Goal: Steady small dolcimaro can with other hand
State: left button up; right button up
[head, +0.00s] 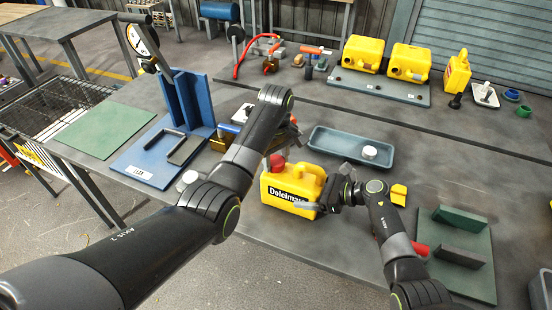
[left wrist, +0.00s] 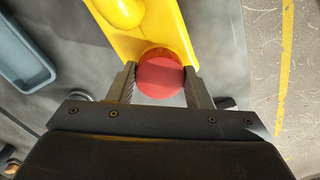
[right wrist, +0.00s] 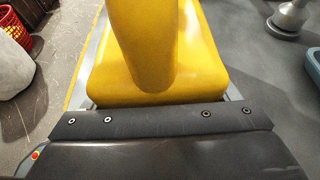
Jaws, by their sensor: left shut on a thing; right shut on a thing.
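The small yellow Dolcimaro can (head: 290,190) stands upright near the front edge of the table, its black lettering facing me. Its red cap (head: 277,160) is on the spout at the left of its top. In the left wrist view, my left gripper (left wrist: 162,88) is shut on the red cap (left wrist: 160,78), one finger on each side. My left arm hides most of that gripper in the head view. My right gripper (head: 318,206) is shut on the can's body from the right. The yellow body (right wrist: 155,85) fills the right wrist view, and the fingertips are mostly hidden.
A blue-grey tray (head: 325,141) with a white round piece lies behind the can. A blue stand (head: 150,165) is at left. A green board with upright plates (head: 480,268) is at right. Two larger yellow cans (head: 363,54) stand on a grey base at the back.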

pick_arm(q)
jog(key=m, duration=0.4)
jog(key=shift+m, duration=0.4)
jog(key=m, duration=0.4)
jog(key=shift+m, duration=0.3)
jog(key=m, duration=0.4)
jog(key=shift+m, duration=0.3)
jog(key=m, duration=0.6)
jog(key=o, duration=1.2)
jog(key=shift+c, duration=0.2)
notch_tip(320, 180, up, 8)
jog(key=shift+f, duration=0.25)
